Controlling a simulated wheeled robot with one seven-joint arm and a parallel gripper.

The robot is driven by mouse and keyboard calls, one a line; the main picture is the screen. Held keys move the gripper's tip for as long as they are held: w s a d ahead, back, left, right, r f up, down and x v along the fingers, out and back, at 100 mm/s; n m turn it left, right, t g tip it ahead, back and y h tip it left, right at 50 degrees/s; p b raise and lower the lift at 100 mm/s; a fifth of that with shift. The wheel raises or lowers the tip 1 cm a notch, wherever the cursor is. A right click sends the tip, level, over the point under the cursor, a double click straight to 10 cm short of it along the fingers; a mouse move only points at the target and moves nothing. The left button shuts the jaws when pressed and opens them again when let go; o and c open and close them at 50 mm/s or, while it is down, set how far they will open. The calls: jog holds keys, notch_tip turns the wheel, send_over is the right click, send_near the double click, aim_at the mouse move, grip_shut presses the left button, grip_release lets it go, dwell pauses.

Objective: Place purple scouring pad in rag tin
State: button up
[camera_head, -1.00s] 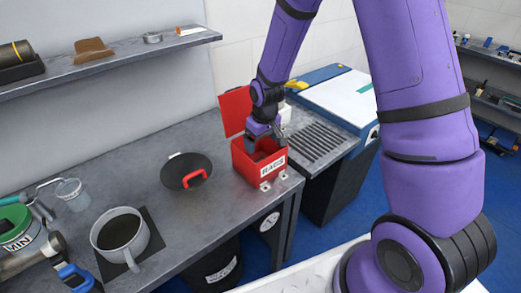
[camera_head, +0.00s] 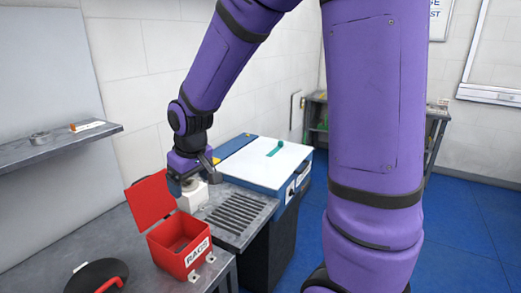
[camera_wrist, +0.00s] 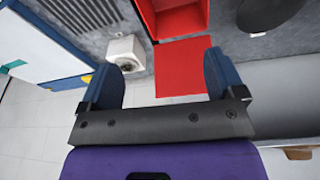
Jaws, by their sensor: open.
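The red rag tin (camera_head: 190,270), labelled RAGS, stands on the bench at lower left in the head view. Its lid (camera_head: 150,201) is swung up and open. In the wrist view the tin (camera_wrist: 178,22) is cut off at the top edge, with its lid (camera_wrist: 182,68) below it. My gripper (camera_head: 183,188) is above and behind the tin, beside the raised lid. In the wrist view my gripper (camera_wrist: 162,82) has its two blue fingers wide apart with nothing between them. The purple scouring pad is not visible; most of the tin's inside is hidden.
A white block-like item (camera_head: 194,198) stands close behind the tin, near my gripper. A slotted grille (camera_head: 238,217) and a blue box with a white top (camera_head: 262,163) lie to the right. A dark pan (camera_head: 88,278) is at lower left, below a wall shelf (camera_head: 60,143).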

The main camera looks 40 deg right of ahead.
jog(key=s+d+r+m+t, duration=0.1)
jog(key=s+r, duration=0.6)
jog(key=s, duration=0.4)
jog(key=s+d+r+m+t, duration=0.1)
jog(key=s+d+r, duration=0.1)
jog(key=s+r, duration=0.5)
jog(key=s, duration=0.4)
jog(key=shift+d+r+t, duration=0.3)
